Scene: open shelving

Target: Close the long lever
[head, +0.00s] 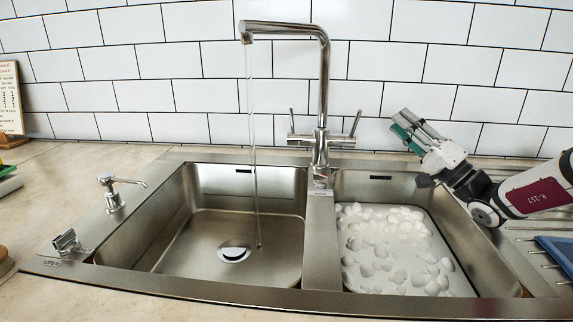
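A tall chrome faucet (324,75) stands behind the double sink, and a thin stream of water (252,150) falls from its spout into the left basin. It has two side levers: a left one (292,121) standing nearly upright, and a right one (355,123) leaning out to the right. I cannot tell for sure which is the long lever. My gripper (400,122) is in the air to the right of the right lever, apart from it, pointing up and left. Its grey and green fingers overlap in this view, so its opening is unclear.
The right basin (479,262) holds many pale, rounded lumps or suds. A soap dispenser (113,192) and a small metal fitting (66,243) are on the left. A blue rack (556,252) is at the right edge. The tiled wall (150,75) is close behind the faucet.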

